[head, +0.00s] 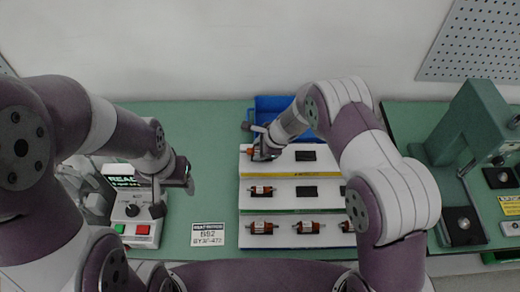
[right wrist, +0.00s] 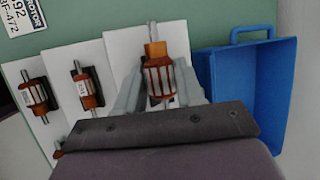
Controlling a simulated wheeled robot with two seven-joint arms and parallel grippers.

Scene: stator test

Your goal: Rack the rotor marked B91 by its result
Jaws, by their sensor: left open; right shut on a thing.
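My right gripper (head: 263,153) is shut on a copper-and-red rotor (right wrist: 158,72) at the left end of the rack's back white tier (head: 330,168). The rotor stands between the fingers in the right wrist view, with no readable mark; whether it rests in its seat I cannot tell. Other rotors lie on the middle tier (head: 260,191) and front tier (head: 297,228); their small labels are too blurred to read. My left gripper (head: 184,181) is open and empty above the right side of the tester (head: 135,232), whose green-lit display (head: 125,181) shows part of "READY".
Dark empty seats show on the back tier (head: 305,155) and middle tier (head: 307,191). A blue bin (head: 272,104) stands behind the rack. A placard (head: 208,234) ending in 92 lies left of the rack. A green machine (head: 470,140) stands on the right bench.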

